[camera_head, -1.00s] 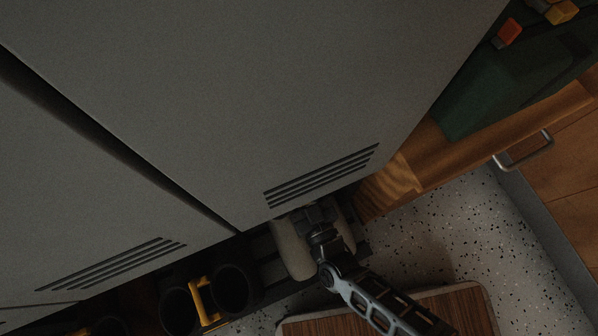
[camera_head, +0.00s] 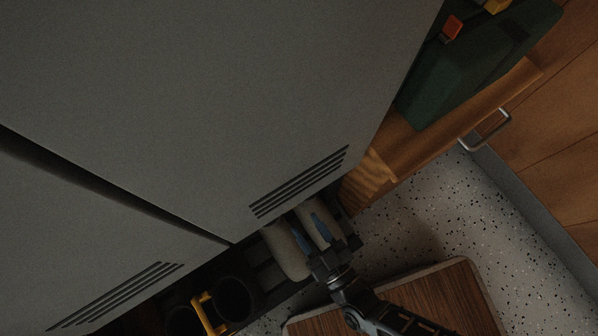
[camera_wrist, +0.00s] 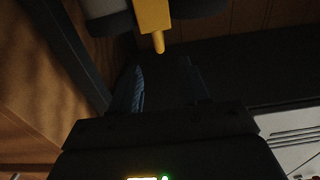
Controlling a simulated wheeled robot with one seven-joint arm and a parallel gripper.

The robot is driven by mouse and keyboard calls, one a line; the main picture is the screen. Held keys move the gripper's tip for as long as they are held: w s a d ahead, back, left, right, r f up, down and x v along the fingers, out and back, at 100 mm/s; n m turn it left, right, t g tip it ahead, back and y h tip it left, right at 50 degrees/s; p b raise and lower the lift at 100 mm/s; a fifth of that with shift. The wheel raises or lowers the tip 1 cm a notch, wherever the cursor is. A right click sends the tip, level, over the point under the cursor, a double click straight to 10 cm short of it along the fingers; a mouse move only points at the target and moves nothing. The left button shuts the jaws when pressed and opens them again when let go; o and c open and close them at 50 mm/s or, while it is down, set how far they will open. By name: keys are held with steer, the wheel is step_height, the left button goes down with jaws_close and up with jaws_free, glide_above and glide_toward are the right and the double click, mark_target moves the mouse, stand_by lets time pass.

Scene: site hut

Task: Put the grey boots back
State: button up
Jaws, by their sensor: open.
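The grey boots (camera_head: 286,252), a pale pair, stand side by side on a dark rack (camera_head: 268,277) under the right locker's lower edge. Their upper parts are partly hidden by the locker. My gripper (camera_head: 309,233) is open, with blue fingers pointing toward the locker over the pair; contact cannot be told. In the wrist view my gripper (camera_wrist: 162,82) shows nothing between its fingers. Ahead of them is a yellow piece (camera_wrist: 153,18) between two dark greyish shapes; which boots these are cannot be told.
Black boots with a yellow clip (camera_head: 204,312) stand on the rack to the left. Grey locker doors (camera_head: 220,100) rise above. A wooden bench (camera_head: 400,150) with a green case (camera_head: 440,85) lies right. A brown board (camera_head: 430,300) lies on the speckled floor.

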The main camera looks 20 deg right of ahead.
steer(key=shift+s+d, duration=0.15)
steer(key=shift+s, duration=0.35)
steer(key=s+d+r+m+g+h, duration=0.1)
steer(key=s+d+r, duration=0.3)
steer(key=r, duration=0.6)
steer(key=s+d+r+m+h, duration=0.1)
steer(key=s+d+r, duration=0.3)
steer(key=r, duration=0.7)
steer(key=s+d+r+m+g+h, duration=0.1)
steer(key=s+d+r+h, duration=0.2)
steer(key=d+r, duration=0.3)
step_height(320, 180, up, 5)
steer(key=shift+s+d+f+g, duration=0.1)
steer(key=shift+s+d+g, duration=0.2)
steer(key=shift+s, duration=0.5)
steer(key=shift+a, duration=0.1)
